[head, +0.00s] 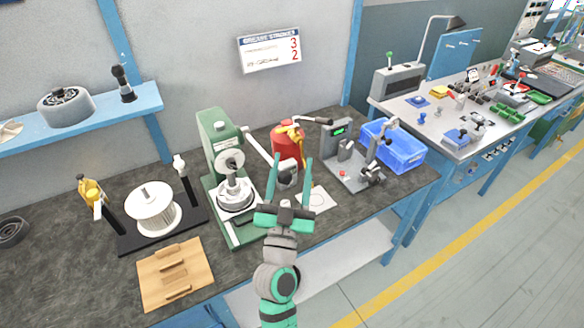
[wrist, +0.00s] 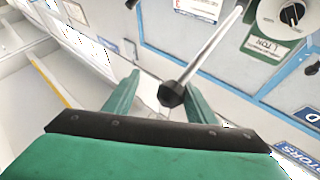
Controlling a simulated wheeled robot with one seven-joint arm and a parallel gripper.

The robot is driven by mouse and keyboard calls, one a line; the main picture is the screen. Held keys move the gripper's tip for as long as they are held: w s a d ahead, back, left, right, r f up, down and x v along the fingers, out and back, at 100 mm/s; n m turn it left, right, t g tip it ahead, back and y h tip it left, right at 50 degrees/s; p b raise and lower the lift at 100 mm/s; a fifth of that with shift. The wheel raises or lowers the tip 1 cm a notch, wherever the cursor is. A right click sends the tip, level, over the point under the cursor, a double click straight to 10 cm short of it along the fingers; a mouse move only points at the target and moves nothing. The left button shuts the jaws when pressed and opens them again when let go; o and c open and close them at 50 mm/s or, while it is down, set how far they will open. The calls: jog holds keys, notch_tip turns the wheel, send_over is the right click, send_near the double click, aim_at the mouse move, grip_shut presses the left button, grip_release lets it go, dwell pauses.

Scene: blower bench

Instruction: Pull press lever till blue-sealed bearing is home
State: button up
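The green arbor press (head: 215,135) stands on the bench left of my gripper, with its dial-like hub on the front. Its pale lever (head: 258,149) slopes down to the right from the press toward my fingers. In the wrist view the lever rod (wrist: 212,48) ends in a dark knob (wrist: 171,95), which lies between my two fingertips with gaps showing at the sides. My gripper (head: 291,172) is open around the knob area; contact is not visible. A round metal part (head: 236,195) sits under the ram; I cannot make out a blue seal on it.
A white spool (head: 152,212) and wooden board (head: 152,284) are left.

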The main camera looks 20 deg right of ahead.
jog(key=shift+s+d, duration=0.1)
jog(key=shift+d, duration=0.1)
jog(key=v, duration=1)
jog(key=shift+s+a+f, duration=0.2)
jog(key=shift+s+a, duration=0.05)
jog(key=shift+w, duration=0.1)
